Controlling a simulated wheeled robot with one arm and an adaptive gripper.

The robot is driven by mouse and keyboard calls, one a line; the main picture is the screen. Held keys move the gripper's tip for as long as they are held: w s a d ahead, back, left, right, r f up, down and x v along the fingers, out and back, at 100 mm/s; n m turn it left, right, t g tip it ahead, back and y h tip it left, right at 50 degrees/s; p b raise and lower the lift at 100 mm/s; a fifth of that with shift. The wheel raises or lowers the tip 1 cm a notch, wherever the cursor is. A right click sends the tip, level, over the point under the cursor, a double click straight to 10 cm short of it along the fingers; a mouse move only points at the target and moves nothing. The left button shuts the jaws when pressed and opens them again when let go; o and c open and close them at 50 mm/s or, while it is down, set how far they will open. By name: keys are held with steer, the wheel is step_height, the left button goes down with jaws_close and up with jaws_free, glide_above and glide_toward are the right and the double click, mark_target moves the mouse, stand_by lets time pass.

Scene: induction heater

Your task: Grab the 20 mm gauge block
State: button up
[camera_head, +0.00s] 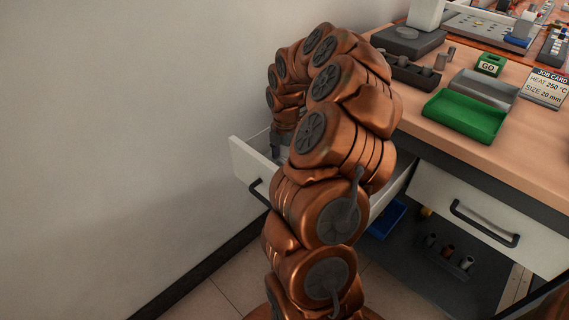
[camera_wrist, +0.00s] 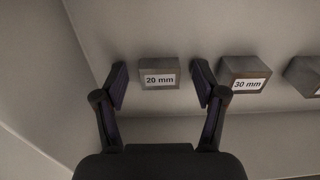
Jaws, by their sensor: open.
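The 20 mm gauge block (camera_wrist: 159,67) is a grey metal block with a white label reading "20 mm". It rests on the pale floor of the open drawer (camera_head: 247,163). My gripper (camera_wrist: 160,82) is open in the wrist view, with one finger to the left of the block and one to the right. A gap shows on each side, so neither finger appears to touch it. In the head view my arm hides the drawer's inside and the block; only part of my gripper shows there.
The 30 mm block (camera_wrist: 246,74) stands right of my gripper's right finger, close to it. Another block (camera_wrist: 304,75) is at the right edge. A drawer wall rises at left. In the head view, the worktop (camera_head: 440,140) holds a green tray (camera_head: 465,116) and a job card (camera_head: 545,88).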

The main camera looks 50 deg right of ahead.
steer(key=shift+c, duration=0.2)
steer(key=shift+r, duration=0.1)
jaws_close()
stand_by(0.4)
